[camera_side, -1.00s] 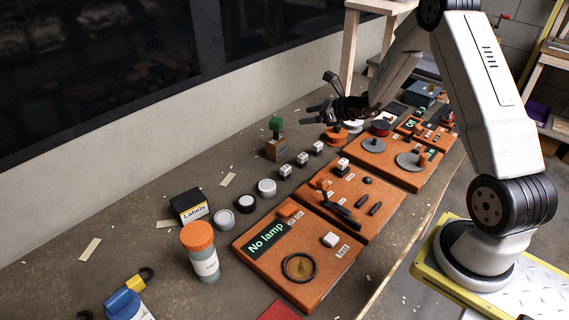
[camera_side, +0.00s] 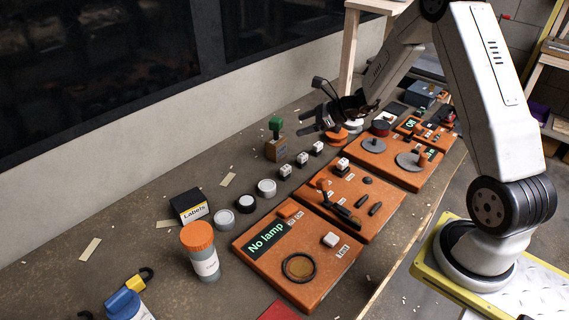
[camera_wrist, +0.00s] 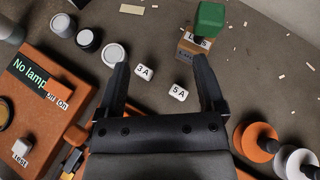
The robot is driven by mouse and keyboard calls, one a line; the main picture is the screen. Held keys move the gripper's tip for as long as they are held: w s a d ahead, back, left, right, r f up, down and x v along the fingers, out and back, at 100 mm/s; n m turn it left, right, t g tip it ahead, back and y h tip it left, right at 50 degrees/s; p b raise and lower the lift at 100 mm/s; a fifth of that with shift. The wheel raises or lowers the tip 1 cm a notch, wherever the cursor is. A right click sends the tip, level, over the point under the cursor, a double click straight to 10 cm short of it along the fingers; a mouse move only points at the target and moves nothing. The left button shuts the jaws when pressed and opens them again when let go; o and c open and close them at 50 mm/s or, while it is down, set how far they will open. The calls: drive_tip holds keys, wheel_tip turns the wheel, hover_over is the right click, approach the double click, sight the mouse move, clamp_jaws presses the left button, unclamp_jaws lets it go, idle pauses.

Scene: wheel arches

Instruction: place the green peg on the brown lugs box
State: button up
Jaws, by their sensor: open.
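The green peg (camera_side: 276,123) stands upright on the brown lugs box (camera_side: 277,151), at the back middle of the bench. In the wrist view the green peg (camera_wrist: 210,18) is at the top, over the brown lugs box (camera_wrist: 194,46), whose label is partly readable. My gripper (camera_side: 310,121) is open and empty, to the right of the peg and apart from it in the side view. In the wrist view my gripper (camera_wrist: 161,65) has its fingers spread, with nothing between the tips; the peg lies beyond the right finger.
White fuse blocks (camera_side: 302,159) stand in front of the box, and round tins (camera_side: 246,203) lie further left. Orange panels (camera_side: 300,258) with levers and discs run along the bench front. An orange spool (camera_wrist: 256,140) is right of my gripper. Bench left of the box is mostly clear.

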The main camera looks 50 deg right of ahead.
drive_tip(key=s+a+r+n+g+h, duration=0.1)
drive_tip(key=s+a+n+g+h, duration=0.2)
drive_tip(key=s+a+n, duration=0.4)
drive_tip(key=s+a+r+n+g+h, duration=0.1)
drive_tip(key=s+a+n+g+h, duration=0.2)
drive_tip(key=s+a+n, duration=0.5)
drive_tip(key=s+n+g, duration=0.1)
drive_tip(key=s+n, duration=0.5)
drive_tip(key=n, duration=0.7)
drive_tip(key=shift+r+g, duration=0.3)
drive_tip(key=shift+r, duration=0.1)
